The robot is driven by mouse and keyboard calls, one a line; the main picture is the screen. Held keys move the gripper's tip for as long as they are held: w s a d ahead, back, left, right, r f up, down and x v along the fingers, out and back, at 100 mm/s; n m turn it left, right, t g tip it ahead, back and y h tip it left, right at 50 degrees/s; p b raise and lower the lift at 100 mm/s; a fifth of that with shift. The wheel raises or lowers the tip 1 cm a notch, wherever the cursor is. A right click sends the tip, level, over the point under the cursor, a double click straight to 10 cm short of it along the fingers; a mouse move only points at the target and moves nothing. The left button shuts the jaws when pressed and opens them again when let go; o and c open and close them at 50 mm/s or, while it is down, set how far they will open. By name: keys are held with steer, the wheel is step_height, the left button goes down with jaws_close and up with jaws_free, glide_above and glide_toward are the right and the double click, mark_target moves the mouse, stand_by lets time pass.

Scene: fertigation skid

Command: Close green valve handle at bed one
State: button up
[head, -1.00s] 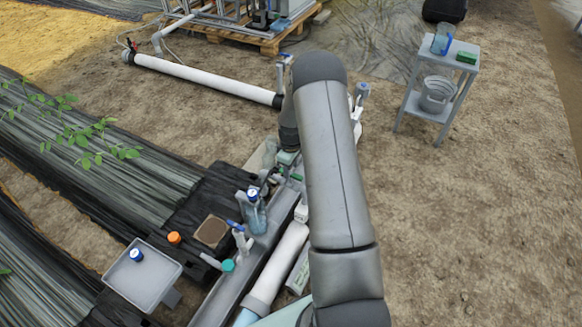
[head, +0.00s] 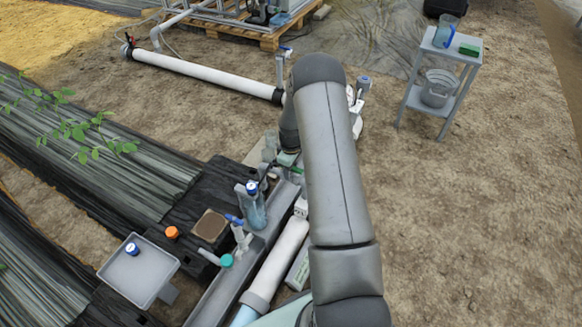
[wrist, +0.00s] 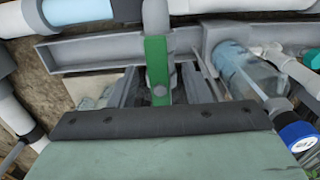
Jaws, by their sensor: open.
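The green valve handle (wrist: 157,62) shows in the wrist view as an upright flat green lever with a round grey pivot spot, below a grey pipe fitting. My gripper (wrist: 160,92) is open, its dark fingers on either side of the handle's lower end. I cannot tell whether either finger touches the handle. In the head view my arm covers most of the valve area; a pale green part of my gripper (head: 288,158) shows beside the forearm.
A clear bottle with a blue cap (wrist: 296,133) stands close right of my gripper; it also shows in the head view (head: 254,208). A blue-handled valve (head: 236,222) and a grey tray (head: 138,268) lie nearer. Bare soil right of my arm is clear, up to a small stand (head: 440,82).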

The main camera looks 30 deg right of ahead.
jaws_close()
steer(key=m, duration=1)
steer(key=shift+m, duration=0.3)
steer(key=m, duration=0.4)
steer(key=shift+r+m, duration=0.1)
steer(key=shift+m, duration=0.2)
steer(key=m, duration=0.4)
steer(key=shift+o, duration=0.2)
jaws_free()
